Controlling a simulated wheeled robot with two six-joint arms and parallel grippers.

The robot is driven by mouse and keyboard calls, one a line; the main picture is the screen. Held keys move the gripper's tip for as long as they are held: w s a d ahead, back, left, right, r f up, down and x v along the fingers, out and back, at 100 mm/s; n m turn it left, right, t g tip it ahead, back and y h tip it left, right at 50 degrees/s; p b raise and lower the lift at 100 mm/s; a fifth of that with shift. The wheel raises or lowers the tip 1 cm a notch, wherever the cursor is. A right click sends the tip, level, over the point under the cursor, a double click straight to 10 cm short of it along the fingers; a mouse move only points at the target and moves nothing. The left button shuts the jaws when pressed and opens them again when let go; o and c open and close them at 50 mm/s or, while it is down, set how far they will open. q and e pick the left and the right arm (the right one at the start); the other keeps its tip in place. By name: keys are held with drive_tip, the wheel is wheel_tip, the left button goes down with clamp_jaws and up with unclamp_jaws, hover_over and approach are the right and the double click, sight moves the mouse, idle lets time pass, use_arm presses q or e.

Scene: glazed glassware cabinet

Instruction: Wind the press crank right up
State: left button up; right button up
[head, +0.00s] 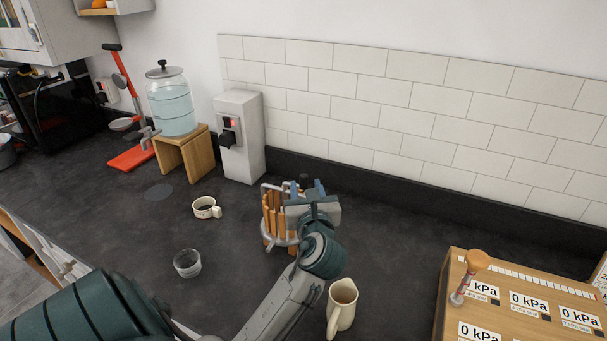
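The small press (269,217), with a basket of upright wooden slats and a grey metal base ring, stands on the dark counter near the middle. A grey bent metal bar shows at its top, left of my gripper; I cannot tell whether it is the crank. A dark knob shows just behind the gripper. My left gripper (307,190) is at the press's upper right, with its fingers pointing away from me. It covers the top and right side of the press. Whether its fingers are open or shut on the crank is hidden. My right gripper is out of view.
A cream jug (343,305) stands close to my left forearm. A cup (206,208) and a glass bowl (187,264) are to the left. A grey box with a switch (240,140) is behind. A wooden gauge panel (455,275) with a lever stands right.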

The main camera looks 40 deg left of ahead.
sight(304, 180)
use_arm(q)
drive_tip(key=p+x, duration=0.1)
drive_tip(key=x, duration=0.2)
drive_tip(key=shift+w+a+r, duration=0.1)
drive_tip(key=shift+w+a, duration=0.15)
drive_tip(key=shift+a, duration=0.05)
drive_tip(key=shift+w+a, duration=0.4)
drive_tip(key=shift+a, duration=0.1)
clamp_jaws()
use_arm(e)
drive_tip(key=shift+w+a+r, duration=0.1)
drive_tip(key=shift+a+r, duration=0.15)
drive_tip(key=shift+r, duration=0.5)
